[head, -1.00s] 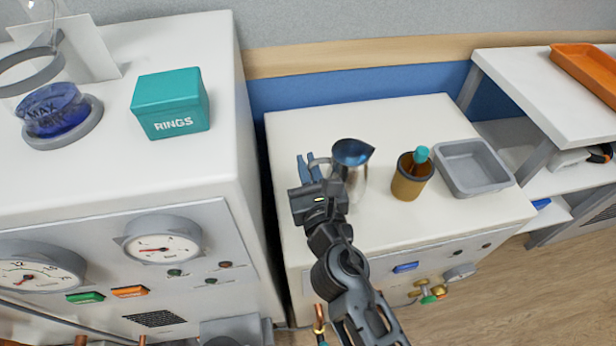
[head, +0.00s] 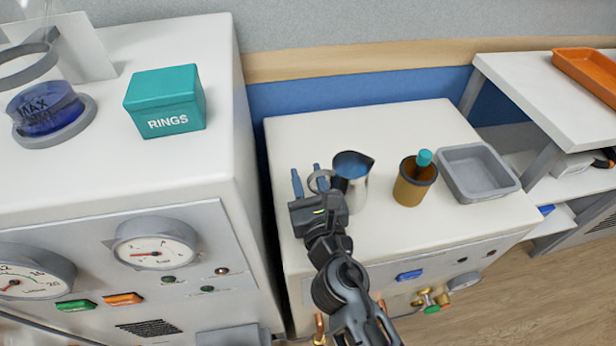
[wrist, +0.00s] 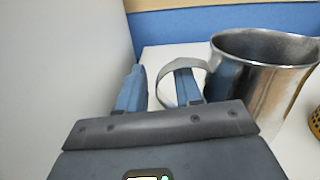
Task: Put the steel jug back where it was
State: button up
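The steel jug (head: 352,182) stands upright on the low white bench, its handle pointing left toward my gripper. In the wrist view the jug (wrist: 262,85) is at the right. My gripper (head: 307,183) is at the jug's left side, open, with its two blue fingers apart. In the wrist view the outer strap of the handle shows between the fingertips (wrist: 158,88), and the right finger overlaps the handle loop. I cannot tell whether a finger touches the handle. The jug's underside is hidden.
The bench top (head: 400,120) is clear behind the jug. A brown cup with a teal-topped item (head: 414,183) and a grey tray (head: 478,172) stand to the right. A tall white cabinet (head: 215,150) with a teal RINGS box (head: 166,100) rises close on the left.

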jog(key=shift+r, duration=0.2)
jog(key=v, duration=1.2)
